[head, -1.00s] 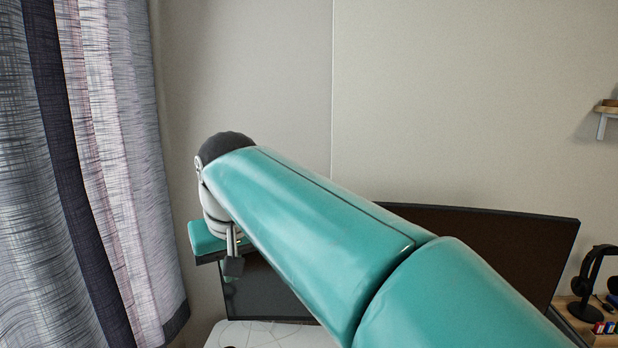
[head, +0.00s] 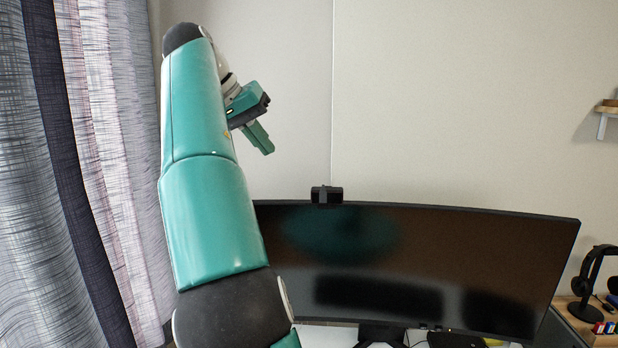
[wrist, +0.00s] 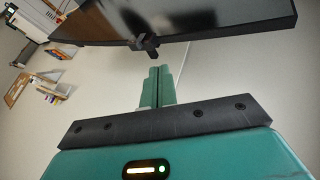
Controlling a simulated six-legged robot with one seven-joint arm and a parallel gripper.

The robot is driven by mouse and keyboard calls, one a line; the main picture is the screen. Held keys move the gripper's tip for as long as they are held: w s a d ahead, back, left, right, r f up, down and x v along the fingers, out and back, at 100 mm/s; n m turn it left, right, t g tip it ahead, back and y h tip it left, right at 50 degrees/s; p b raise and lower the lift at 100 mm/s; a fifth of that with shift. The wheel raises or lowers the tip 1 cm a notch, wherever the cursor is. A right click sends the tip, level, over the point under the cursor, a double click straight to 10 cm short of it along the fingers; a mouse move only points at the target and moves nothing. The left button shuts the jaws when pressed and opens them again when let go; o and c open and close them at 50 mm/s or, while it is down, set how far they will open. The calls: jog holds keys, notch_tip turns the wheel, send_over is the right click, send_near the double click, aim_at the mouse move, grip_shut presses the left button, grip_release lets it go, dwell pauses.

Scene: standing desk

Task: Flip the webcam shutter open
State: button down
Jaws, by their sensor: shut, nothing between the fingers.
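The black webcam (head: 327,195) sits on the top edge of the wide dark monitor (head: 440,265) in the head view. In the wrist view the webcam (wrist: 146,46) shows small and dark at the edge of the monitor (wrist: 200,18). I cannot tell its shutter apart. My gripper (head: 266,148) is up and to the left of the webcam, in front of the wall and apart from it. Its two green fingers (wrist: 158,72) are together and empty in the wrist view, with the webcam just beyond their tips in the picture.
A grey curtain (head: 100,170) hangs at the left, close to my arm. A small shelf (head: 606,108) is on the right wall. The space above the monitor is clear.

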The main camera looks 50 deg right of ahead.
dwell(0.3)
send_near(318, 189)
notch_tip(318, 189, down, 4)
jog(key=w, duration=0.2)
jog(key=s+d, duration=0.2)
jog(key=d, duration=0.1)
jog(key=shift+s+f, duration=0.25)
jog(key=shift+f, duration=0.15)
jog(key=shift+s+d, duration=0.15)
jog(key=shift+d, duration=0.1)
jog(key=shift+s, duration=0.1)
jog(key=shift+d, duration=0.1)
